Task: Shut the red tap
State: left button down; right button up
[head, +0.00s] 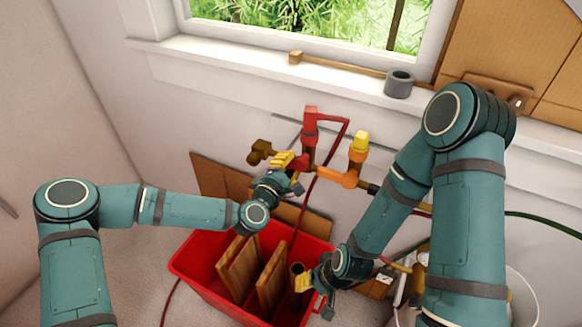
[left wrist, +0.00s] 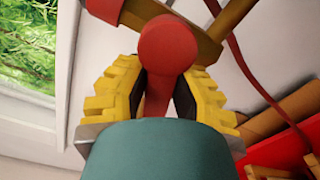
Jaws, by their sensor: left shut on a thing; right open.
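The red tap (head: 310,125) is on the pipe along the wall below the window. In the left wrist view, its round red end (left wrist: 167,45) and a red lever (left wrist: 158,97) below it show between my yellow fingers. My left gripper (head: 284,162) is shut on the lever; in the head view the gripper hides part of it. My right gripper (head: 306,288) is open, low at the right end of the red crate, close to a dark-mouthed tube.
An orange tap (head: 340,178) with a yellow top is just right of the red one. A red crate (head: 190,280) with wooden boards stands below. A grey cup-like thing (head: 399,86) and a wooden stick (head: 340,66) lie on the windowsill. A white bucket (head: 524,300) is at lower right.

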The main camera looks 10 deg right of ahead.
pick_arm(q)
jog(key=shift+w+a+r+m+b, duration=0.1)
jog(key=shift+r+m+b, duration=0.2)
jog(key=shift+m, duration=0.75)
jog(key=shift+w+r+m+b, duration=0.15)
jog(key=shift+r+m, duration=0.25)
jog(key=shift+m, duration=0.65)
jog(key=shift+s, duration=0.1)
jog(key=c, duration=0.8)
grip_release()
jog(key=shift+o, duration=0.2)
jog(key=shift+f, duration=0.1)
jog(key=shift+s+a, duration=0.15)
jog(key=shift+s, duration=0.1)
jog(key=v, duration=1.1)
jog(key=shift+s, duration=0.15)
jog(key=shift+a, duration=0.1)
